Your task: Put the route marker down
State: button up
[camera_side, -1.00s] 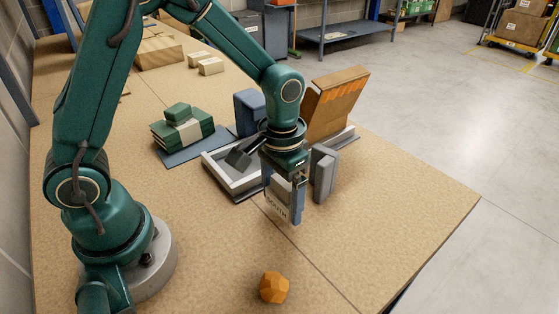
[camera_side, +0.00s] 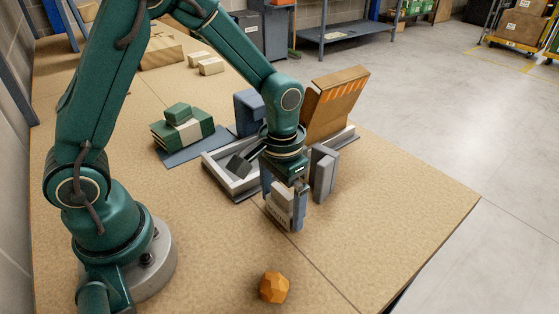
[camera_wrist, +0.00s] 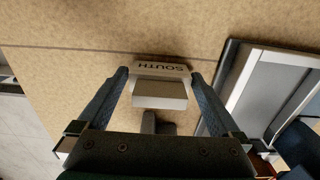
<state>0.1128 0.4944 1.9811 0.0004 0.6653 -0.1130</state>
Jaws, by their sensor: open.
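The route marker (camera_side: 281,207) is a pale block with a grey face. It stands on the tan table by the dark seam line. In the wrist view the marker (camera_wrist: 160,88) shows the word SOUTH along its far edge. My gripper (camera_side: 284,212) points down over it. My gripper's two fingers (camera_wrist: 159,78) are open, one on each side of the marker, with a narrow gap showing at each side. The marker's underside is hidden, and part of it is covered by a finger in the side view.
A grey-rimmed tray (camera_side: 219,174) holding a dark block lies behind my gripper. A grey upright block (camera_side: 323,174) stands close on the right, with a cardboard box (camera_side: 335,100) behind. An orange faceted lump (camera_side: 273,288) lies in front. The table's right front is clear.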

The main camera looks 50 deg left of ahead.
aim_at(280, 192)
notch_tip(280, 192, up, 11)
jog(key=shift+f, duration=0.2)
jog(key=shift+s+r, duration=0.15)
jog(key=shift+r, duration=0.45)
jog(key=s+a+r+t, duration=0.2)
jog(key=s+t, duration=0.3)
jog(key=s, duration=0.5)
jog(key=shift+a+r+t, duration=0.3)
jog(key=shift+a+r, duration=0.05)
jog(key=shift+a, duration=0.15)
